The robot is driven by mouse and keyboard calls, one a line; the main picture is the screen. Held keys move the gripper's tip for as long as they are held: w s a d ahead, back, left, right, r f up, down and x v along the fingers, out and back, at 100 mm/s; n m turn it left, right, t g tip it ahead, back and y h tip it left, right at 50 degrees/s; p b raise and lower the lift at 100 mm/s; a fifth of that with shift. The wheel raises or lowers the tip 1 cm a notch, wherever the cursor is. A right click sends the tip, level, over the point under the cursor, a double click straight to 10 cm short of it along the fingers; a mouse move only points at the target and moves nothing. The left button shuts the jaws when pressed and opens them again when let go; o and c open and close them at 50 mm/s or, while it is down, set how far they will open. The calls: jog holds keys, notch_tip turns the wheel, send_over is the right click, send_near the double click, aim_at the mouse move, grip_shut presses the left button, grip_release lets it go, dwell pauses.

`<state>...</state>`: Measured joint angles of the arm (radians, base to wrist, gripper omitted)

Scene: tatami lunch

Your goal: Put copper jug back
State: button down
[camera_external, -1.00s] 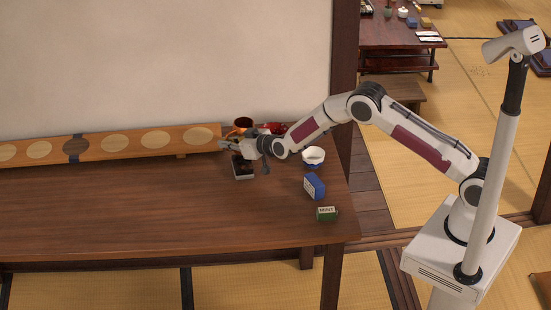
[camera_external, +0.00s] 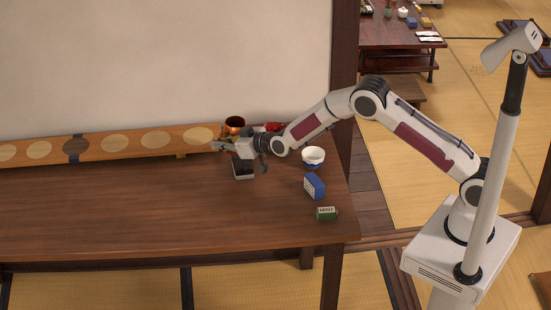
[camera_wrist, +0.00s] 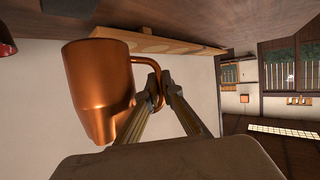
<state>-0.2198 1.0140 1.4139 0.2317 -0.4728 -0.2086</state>
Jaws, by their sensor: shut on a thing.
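The copper jug (camera_wrist: 100,85) fills the left of the wrist view, its handle between the fingertips of my gripper (camera_wrist: 160,90). My gripper is shut on that handle. In the outside view the jug (camera_external: 235,122) shows just behind my gripper (camera_external: 218,146), near the wall and the right end of the long wooden board (camera_external: 130,141). The board has a row of pale round spots and one dark band with a spot. The jug's underside is hidden in the outside view, so I cannot tell its height above the table there.
A red object (camera_external: 273,127) is partly hidden behind my arm. A white-and-blue bowl (camera_external: 313,157), a blue box (camera_external: 314,187) and a green tin (camera_external: 327,214) stand to the right. The table's left and middle (camera_external: 120,205) are clear.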

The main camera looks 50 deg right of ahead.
jog(key=s+a+n+g+y, duration=0.2)
jog(key=s+a+n+y, duration=0.3)
jog(key=s+a, duration=0.8)
jog(key=shift+s+a+r+y, duration=0.2)
jog(key=shift+s+r+y, duration=0.2)
jog(key=shift+s, duration=0.5)
notch_tip(320, 180, down, 6)
jog(key=shift+f, duration=0.15)
jog(key=shift+f, duration=1.85)
jog(key=shift+f, duration=0.15)
